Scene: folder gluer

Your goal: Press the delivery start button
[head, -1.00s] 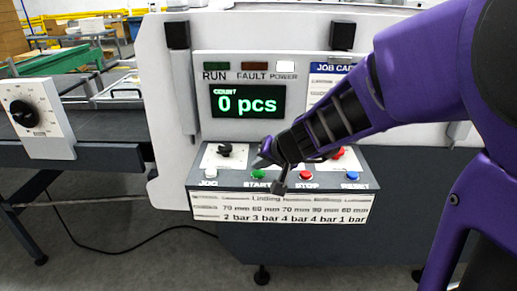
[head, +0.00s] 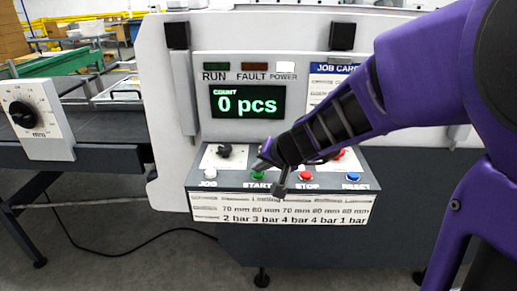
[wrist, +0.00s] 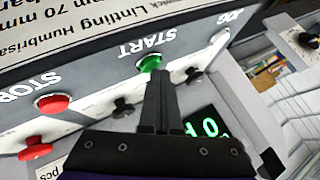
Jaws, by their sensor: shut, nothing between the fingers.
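The green START button (head: 258,175) is on the sloped control panel, between the white JOG button (head: 210,174) and the red STOP button (head: 306,176). My gripper (head: 263,163) is shut and empty, with its tips just above and behind the green button. In the wrist view, the closed fingertips (wrist: 164,73) are right beside the green START button (wrist: 150,63). I cannot tell whether they touch it. The counter display (head: 247,101) reads 0 pcs. The RUN lamp (head: 216,66) is dark green, and the POWER lamp (head: 284,66) is white.
A blue RESET button (head: 353,177) is at the panel's right. A black knob (head: 224,150) stands behind JOG, and a red knob (head: 339,153) is partly behind my arm. A label strip (head: 280,208) hangs below. A dial plate (head: 38,118) stands at left.

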